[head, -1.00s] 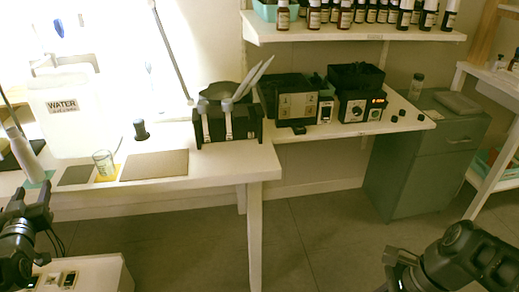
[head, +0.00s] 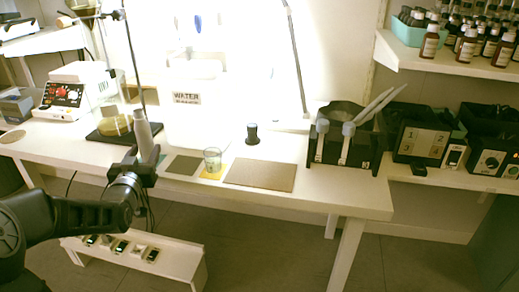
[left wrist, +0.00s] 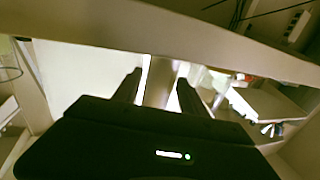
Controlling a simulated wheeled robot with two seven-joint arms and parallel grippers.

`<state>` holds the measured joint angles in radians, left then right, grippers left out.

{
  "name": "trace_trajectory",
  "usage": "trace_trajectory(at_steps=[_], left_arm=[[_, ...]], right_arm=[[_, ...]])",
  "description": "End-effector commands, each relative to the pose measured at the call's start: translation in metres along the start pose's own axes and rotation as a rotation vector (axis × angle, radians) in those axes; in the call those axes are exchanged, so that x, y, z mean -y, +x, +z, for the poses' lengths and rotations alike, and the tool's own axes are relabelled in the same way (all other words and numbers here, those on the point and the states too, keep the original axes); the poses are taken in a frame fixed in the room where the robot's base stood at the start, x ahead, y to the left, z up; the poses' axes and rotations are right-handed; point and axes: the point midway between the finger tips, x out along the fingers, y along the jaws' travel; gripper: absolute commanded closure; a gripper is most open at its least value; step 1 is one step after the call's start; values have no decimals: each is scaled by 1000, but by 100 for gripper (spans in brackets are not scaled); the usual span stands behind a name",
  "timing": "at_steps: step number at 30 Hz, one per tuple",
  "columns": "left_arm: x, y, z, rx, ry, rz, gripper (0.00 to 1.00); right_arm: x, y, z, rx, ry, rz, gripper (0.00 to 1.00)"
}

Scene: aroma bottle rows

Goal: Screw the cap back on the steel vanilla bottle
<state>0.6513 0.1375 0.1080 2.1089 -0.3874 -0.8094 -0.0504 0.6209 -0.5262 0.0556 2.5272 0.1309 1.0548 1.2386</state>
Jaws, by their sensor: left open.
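A pale grey tapered bottle (head: 143,133), perhaps the steel one, stands upright near the table's front edge in the head view. Its label is not readable, its lower part is hidden behind my left gripper, and I cannot make out a loose cap. My left gripper (head: 132,168) is in front of it, close to the table edge. In the left wrist view my left gripper (left wrist: 158,92) has its fingers apart. A pale upright shape shows between them, and I cannot tell if it touches them. My right gripper is out of view.
A glass beaker (head: 212,160) stands on a yellow mat, near a brown mat (head: 260,174) and a dark cylinder (head: 252,135). A water container (head: 190,125) is behind. A black tool holder (head: 342,150) stands at right. A low bench with switches (head: 135,250) is in front.

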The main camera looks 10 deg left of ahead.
Motion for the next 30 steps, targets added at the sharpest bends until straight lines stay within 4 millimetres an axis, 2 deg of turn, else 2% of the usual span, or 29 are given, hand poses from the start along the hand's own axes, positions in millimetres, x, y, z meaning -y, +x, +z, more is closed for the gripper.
trace_trajectory(at_steps=[12,24,30], left_arm=[[0,8,0,0,0,1,50],[1,55,-2,1,-1,1,50],[1,58,-3,0,0,1,50]], right_arm=[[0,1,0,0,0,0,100],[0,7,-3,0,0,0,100],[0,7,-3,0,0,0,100]])
